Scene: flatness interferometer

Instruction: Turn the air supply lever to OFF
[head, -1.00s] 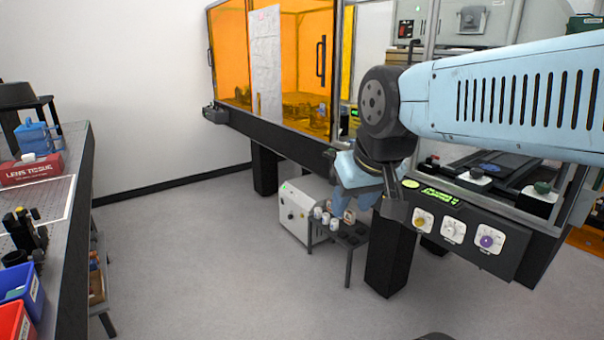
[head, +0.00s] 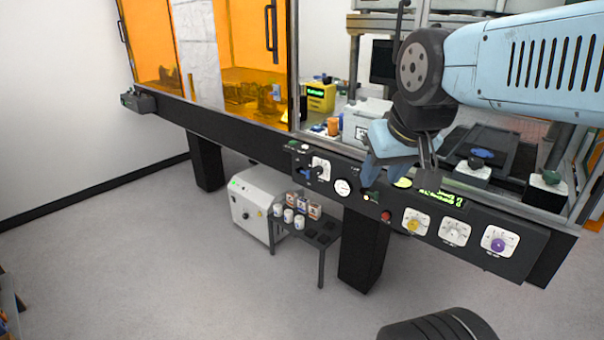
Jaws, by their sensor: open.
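A small lever with a blue handle (head: 307,173) sits on the left part of the black front panel, beside a white label plate (head: 321,168). It is the likely air supply lever, but its lettering is too small to read. A round white gauge (head: 343,187) is just right of it. My gripper (head: 397,178) is open and empty, pointing down in front of the panel. It is to the right of the lever and gauge, apart from the lever, and hides part of the panel.
Yellow, white and purple knobs (head: 498,243) line the panel's right part, with a red button (head: 386,215) left of them. A white box unit (head: 258,208) and a small dark stand (head: 318,233) with containers are below.

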